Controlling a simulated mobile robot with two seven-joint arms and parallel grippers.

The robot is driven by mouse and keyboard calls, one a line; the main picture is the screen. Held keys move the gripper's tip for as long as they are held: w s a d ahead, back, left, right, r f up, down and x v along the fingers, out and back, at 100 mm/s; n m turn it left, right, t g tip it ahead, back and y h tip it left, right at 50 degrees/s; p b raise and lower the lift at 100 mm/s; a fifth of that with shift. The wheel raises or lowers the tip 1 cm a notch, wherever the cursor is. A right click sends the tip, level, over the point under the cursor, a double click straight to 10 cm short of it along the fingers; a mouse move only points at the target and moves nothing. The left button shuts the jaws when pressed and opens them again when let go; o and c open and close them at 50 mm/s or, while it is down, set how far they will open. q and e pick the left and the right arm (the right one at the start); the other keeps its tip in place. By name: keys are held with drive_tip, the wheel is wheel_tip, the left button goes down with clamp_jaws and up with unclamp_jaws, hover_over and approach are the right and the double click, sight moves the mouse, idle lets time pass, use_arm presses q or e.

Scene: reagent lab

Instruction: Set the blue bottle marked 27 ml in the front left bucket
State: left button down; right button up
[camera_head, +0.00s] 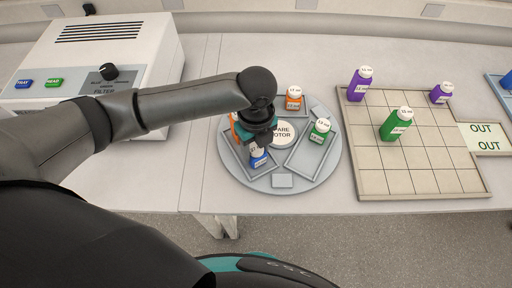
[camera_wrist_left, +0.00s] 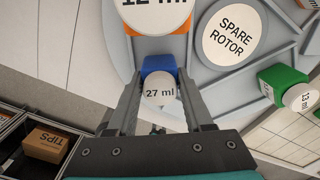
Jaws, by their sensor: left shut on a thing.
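The blue bottle (camera_head: 258,158), whose white cap reads 27 ml in the left wrist view (camera_wrist_left: 159,89), is between the fingers of my left gripper (camera_head: 259,146). The gripper is shut on it from above. The bottle is upright over the front left bucket (camera_head: 262,173) of the round grey rotor (camera_head: 220,165). I cannot tell whether its base touches the bucket floor. An orange bottle (camera_wrist_left: 162,42) stands just behind it, partly hidden by my arm in the head view (camera_head: 234,131). My right gripper is not in view.
Another orange bottle (camera_head: 294,102) and a green bottle (camera_head: 319,134) stand in other rotor buckets. Right of the rotor, a gridded tray (camera_head: 425,181) holds purple (camera_head: 358,88) and green (camera_head: 395,127) bottles. A white machine (camera_head: 135,45) stands at left.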

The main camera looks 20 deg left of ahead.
sight(256, 147)
use_arm(q)
drive_tip(key=shift+f, duration=0.15)
drive_tip(key=shift+c, duration=1.4)
unclamp_jaws()
wheel_tip(256, 147, up, 12)
drive_tip(key=p, duration=0.1)
drive_tip(key=shift+r+p, duration=0.25)
drive_tip(key=shift+p, duration=0.05)
